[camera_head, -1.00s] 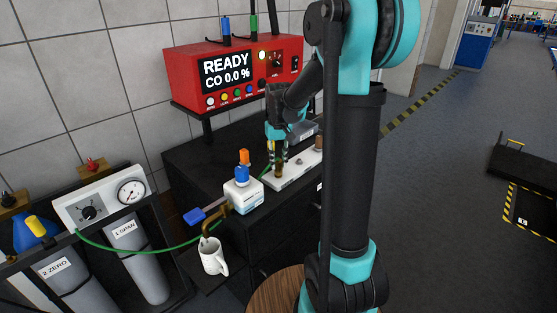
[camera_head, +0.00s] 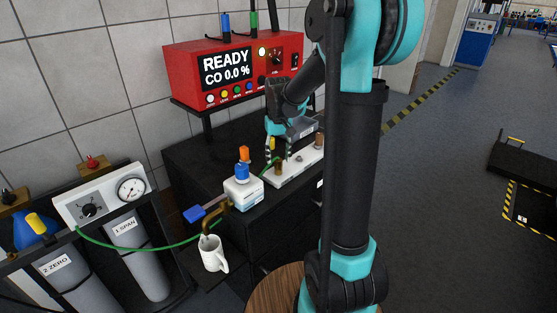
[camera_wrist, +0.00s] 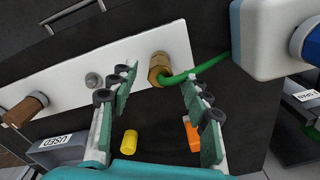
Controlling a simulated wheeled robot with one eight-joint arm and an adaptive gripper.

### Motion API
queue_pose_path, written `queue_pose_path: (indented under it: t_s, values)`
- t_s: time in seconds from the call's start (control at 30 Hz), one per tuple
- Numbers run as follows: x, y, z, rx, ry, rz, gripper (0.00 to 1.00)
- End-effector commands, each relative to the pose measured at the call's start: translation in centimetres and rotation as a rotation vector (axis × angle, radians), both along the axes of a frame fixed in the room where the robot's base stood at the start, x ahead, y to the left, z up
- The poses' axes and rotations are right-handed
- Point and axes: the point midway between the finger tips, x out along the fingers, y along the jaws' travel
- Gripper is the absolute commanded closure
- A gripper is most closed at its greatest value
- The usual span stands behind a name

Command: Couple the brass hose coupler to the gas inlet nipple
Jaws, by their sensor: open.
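The brass coupler (camera_wrist: 158,70) stands on the white plate (camera_wrist: 70,95), with the green hose (camera_wrist: 207,70) joined to it. In the head view the coupler (camera_head: 279,168) shows below my gripper (camera_head: 279,153). My gripper is open in the wrist view (camera_wrist: 160,78). Its two fingers are apart, one on each side of the coupler, which lies just past the tips. I see no clear gap between coupler and plate, and no bare inlet nipple. Whether the nipple is inside the coupler cannot be told.
A small grey fitting (camera_wrist: 93,80) and a brown cylinder (camera_wrist: 25,110) are on the same plate. A white box (camera_head: 243,191) with blue and orange tops stands close beside it. A white mug (camera_head: 213,255) and the red analyser (camera_head: 235,75) are nearby.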

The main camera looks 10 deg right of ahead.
Motion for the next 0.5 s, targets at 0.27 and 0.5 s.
queue_pose_path:
  t_s: [0.27, 0.5]
  values:
    - [-0.1, 0.0, 5.5, 0.0, 0.0, 0.0, 0.52]
    - [-0.1, 0.0, 9.2, 0.0, 0.0, 0.0, 0.52]
